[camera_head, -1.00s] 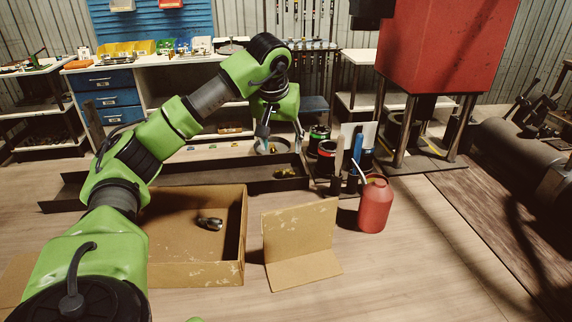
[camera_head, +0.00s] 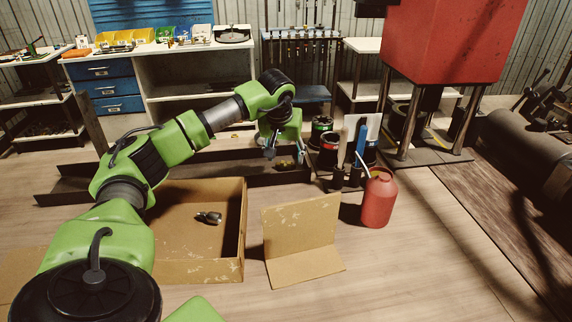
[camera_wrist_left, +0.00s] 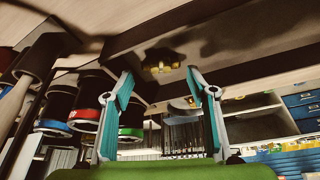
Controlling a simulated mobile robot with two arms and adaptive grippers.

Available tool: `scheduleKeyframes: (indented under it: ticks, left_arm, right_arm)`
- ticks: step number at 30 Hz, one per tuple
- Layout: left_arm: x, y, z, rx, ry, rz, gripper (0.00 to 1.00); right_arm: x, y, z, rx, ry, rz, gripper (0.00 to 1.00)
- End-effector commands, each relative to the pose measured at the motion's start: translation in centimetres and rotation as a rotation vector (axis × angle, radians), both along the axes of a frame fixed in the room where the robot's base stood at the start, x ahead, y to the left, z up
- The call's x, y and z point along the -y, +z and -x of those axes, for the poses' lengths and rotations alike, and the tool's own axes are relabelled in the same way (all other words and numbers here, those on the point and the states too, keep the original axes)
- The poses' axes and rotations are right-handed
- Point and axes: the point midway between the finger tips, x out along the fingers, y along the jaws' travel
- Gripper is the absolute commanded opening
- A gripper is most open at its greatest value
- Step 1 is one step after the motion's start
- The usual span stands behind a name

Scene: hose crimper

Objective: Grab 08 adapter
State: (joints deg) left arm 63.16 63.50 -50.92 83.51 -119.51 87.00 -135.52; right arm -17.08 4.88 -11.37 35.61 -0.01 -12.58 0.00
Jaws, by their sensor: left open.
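Small brass-coloured fittings (camera_head: 286,164) lie in the long dark tray (camera_head: 215,173) behind the cardboard box. In the left wrist view the fittings (camera_wrist_left: 162,68) show close together between the fingertips, farther off than the fingers. No marking can be read, so I cannot tell which is the 08 adapter. My left gripper (camera_head: 284,156) is open and points down over the right part of the tray. In the left wrist view the open gripper (camera_wrist_left: 160,73) has its teal pads apart with nothing between them. My right gripper is not in view.
Dark cans with coloured bands (camera_head: 328,150) stand close to the right of the left gripper. A red bottle (camera_head: 378,200) and a bent cardboard sheet (camera_head: 300,232) stand nearer. The open cardboard box (camera_head: 190,245) holds a metal part (camera_head: 208,217). A red machine (camera_head: 440,45) stands at right.

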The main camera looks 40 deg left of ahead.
Motion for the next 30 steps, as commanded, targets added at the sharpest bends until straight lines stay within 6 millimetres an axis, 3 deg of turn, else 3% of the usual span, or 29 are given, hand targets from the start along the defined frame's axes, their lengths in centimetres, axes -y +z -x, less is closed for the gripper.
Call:
scheduleKeyframes:
  ticks: [6, 14, 15, 18, 19, 30]
  left_arm:
    - [-0.7, -2.7, -0.9, -0.003, 0.001, 0.001, 0.52]
    - [-0.8, -3.2, -1.1, 0.000, 0.000, 0.000, 0.52]
    - [-0.8, -3.2, -1.1, 0.000, 0.000, 0.000, 0.49]
    - [-0.8, -3.1, -1.1, 0.000, 0.001, 0.000, 0.23]
    - [-0.8, -3.1, -1.1, 0.000, 0.001, 0.000, 0.20]
    - [-0.8, -2.9, -1.1, 0.001, 0.001, 0.000, 0.20]
  right_arm:
    - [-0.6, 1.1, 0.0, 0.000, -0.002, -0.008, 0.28]
    - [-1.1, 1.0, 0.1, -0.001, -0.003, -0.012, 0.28]
    - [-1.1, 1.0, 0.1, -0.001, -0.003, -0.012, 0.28]
    - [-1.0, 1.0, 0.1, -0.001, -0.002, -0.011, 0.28]
    - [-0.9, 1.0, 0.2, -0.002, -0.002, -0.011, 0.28]
    - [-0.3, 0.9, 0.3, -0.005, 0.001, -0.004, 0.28]
